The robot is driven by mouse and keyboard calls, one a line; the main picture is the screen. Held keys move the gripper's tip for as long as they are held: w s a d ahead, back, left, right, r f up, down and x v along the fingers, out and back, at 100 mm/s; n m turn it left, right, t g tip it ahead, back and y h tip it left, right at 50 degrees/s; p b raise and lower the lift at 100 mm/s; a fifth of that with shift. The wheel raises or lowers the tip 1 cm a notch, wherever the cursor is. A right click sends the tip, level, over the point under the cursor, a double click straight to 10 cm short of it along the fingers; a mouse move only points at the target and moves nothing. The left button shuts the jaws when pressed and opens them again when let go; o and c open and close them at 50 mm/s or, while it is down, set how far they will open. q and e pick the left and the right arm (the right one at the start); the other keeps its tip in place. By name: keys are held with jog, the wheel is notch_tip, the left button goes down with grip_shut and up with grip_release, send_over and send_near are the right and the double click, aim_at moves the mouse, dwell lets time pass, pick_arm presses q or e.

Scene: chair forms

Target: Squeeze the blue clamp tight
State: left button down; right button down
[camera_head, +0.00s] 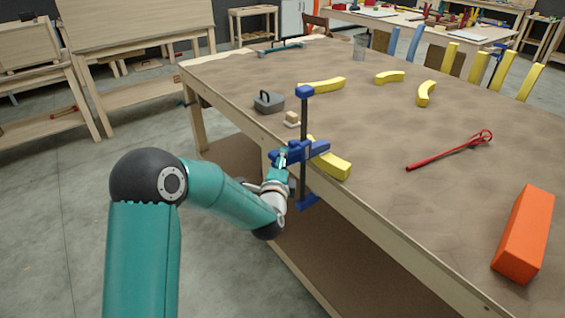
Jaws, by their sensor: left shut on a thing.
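The blue clamp (304,130) stands upright at the near left edge of the workbench (390,140), with a dark vertical bar, a blue top end and a blue lower end below the bench top. My left gripper (284,158) is at the clamp's middle blue part, shut on it. The fingertips are small and partly hidden against the clamp. A yellow curved piece (334,166) lies on the bench edge just behind and right of the clamp. I cannot tell whether the clamp touches it. My right gripper is not in view.
A grey box with a handle (269,102) and a small wooden block (292,119) sit behind the clamp. A red tool (449,150) and an orange block (524,234) lie to the right. Several yellow pieces are farther back. The bench's middle is clear.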

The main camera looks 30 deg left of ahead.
pick_arm(q)
jog(key=shift+s+d+r+g+p, duration=0.15)
jog(key=shift+d+g+p, duration=0.1)
jog(key=shift+g+p, duration=0.1)
jog(key=c, duration=0.6)
grip_release()
jog(key=shift+o, duration=0.6)
jog(key=shift+f+b, duration=0.2)
jog(key=shift+b, duration=0.1)
jog(key=shift+f, duration=0.2)
